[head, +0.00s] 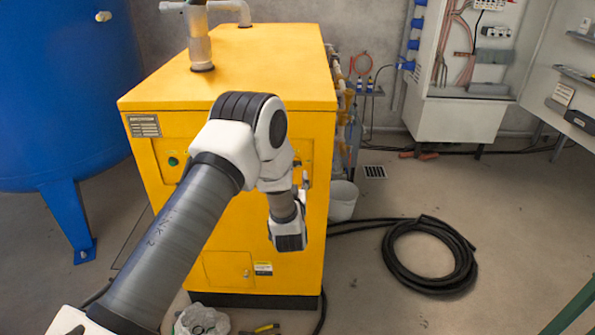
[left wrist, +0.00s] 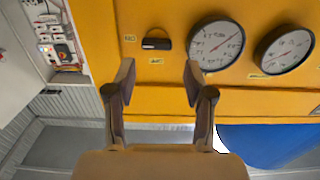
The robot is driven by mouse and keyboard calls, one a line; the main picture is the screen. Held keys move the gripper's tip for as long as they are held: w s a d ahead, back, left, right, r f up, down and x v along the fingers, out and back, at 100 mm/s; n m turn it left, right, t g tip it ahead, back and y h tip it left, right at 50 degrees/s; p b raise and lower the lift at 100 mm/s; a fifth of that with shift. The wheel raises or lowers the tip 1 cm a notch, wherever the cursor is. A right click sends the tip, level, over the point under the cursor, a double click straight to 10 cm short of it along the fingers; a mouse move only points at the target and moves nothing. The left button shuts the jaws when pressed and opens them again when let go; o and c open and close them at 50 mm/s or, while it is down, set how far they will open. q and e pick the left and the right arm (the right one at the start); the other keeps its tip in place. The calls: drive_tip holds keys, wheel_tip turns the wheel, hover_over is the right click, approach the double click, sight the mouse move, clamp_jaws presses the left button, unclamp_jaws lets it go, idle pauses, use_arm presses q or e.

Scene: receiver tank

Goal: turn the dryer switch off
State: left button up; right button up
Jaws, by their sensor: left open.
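The dryer is a yellow cabinet (head: 225,270) in the middle of the head view. In the head view my left arm covers much of the cabinet's front panel and hides the switch. My right gripper is not in view.
A second gauge (left wrist: 284,49) is beside the first. A blue tank (head: 60,90) stands left of the cabinet. Pipes (head: 200,45) rise from its top. An open electrical cabinet (head: 455,118) is behind.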

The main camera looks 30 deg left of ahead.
use_arm(q)
drive_tip(key=x, duration=0.4)
drive_tip(key=shift+w+d+r, duration=0.1)
drive_tip(key=shift+w, duration=0.4)
drive_tip(key=shift+w+a, duration=0.35)
drive_tip(key=c, duration=0.9)
drive_tip(key=shift+o, duration=0.2)
